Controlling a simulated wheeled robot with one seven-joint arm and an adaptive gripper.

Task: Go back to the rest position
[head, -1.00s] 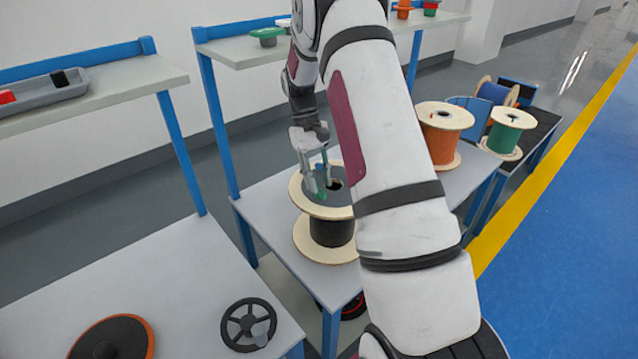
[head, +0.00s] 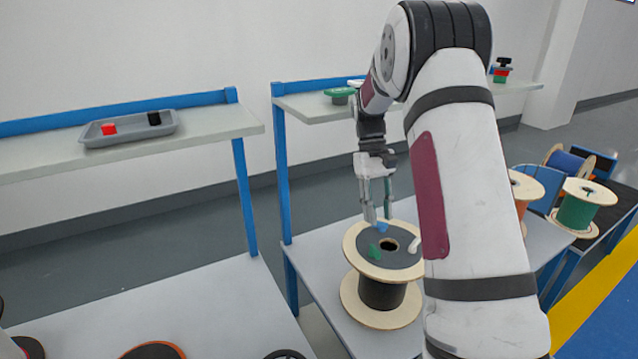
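My gripper (head: 377,212) points down just above the spool of black cable (head: 382,292) on the table. Its two fingers are apart, with no object visible between them. The spool stands upright with wooden flanges. A green piece (head: 375,252), a blue piece (head: 381,228) and a whitish piece (head: 415,243) show at its top. My arm hides part of the right side of the scene.
A grey tray (head: 100,140) with a red block (head: 109,129) and a black block (head: 154,118) sits on the left shelf. The left table (head: 210,300) is mostly clear.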

